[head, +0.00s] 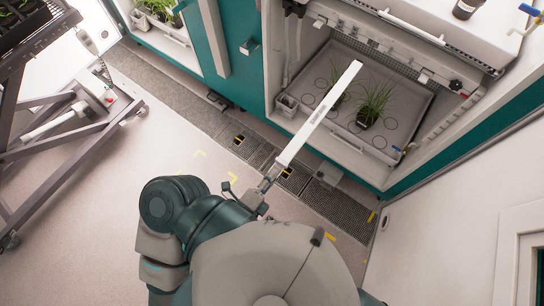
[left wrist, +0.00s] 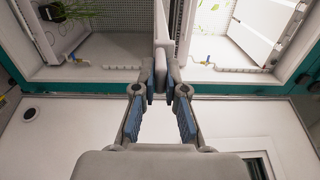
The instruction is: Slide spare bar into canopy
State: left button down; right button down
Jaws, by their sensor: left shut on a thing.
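The spare bar (head: 318,113) is a long, thin white bar. In the head view it slants up and right from my left gripper (head: 268,183), and its far end overlaps the open growth chamber (head: 377,88). My left gripper is shut on the bar's near end. In the left wrist view the blue-padded jaws (left wrist: 160,82) close around the bar (left wrist: 162,42), which runs away from me. The canopy seems to be the white fixture (head: 415,27) in the chamber's upper part; its slots cannot be made out. My right gripper is not in view.
Grassy potted plants (head: 373,102) stand on the chamber's grey tray (head: 400,133), below the bar's far part. A small grey box (head: 286,105) sits at the tray's left corner. A dark cart (head: 75,130) stands at the left. The floor (head: 110,210) between is clear.

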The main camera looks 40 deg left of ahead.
aim_at(288, 155)
pick_arm(q)
jog(key=shift+w+d, duration=0.25)
jog(key=shift+w, duration=0.1)
jog(key=shift+w+a+f+b, duration=0.1)
jog(key=shift+w+a+b, duration=0.15)
jog(key=shift+w+b, duration=0.2)
jog(key=shift+w+a+b, duration=0.2)
jog(key=shift+w+b, duration=0.1)
jog(key=shift+w, duration=0.15)
jog(key=shift+w+a, duration=0.1)
jog(key=shift+w, duration=1)
jog(key=shift+w+d+b, duration=0.25)
jog(key=shift+w+b, duration=0.1)
jog(key=shift+w, duration=0.25)
jog(key=shift+w+d+r+p, duration=0.15)
jog(key=shift+w+r+p, duration=0.1)
jog(key=shift+w+p, duration=0.4)
jog(key=shift+f, duration=0.15)
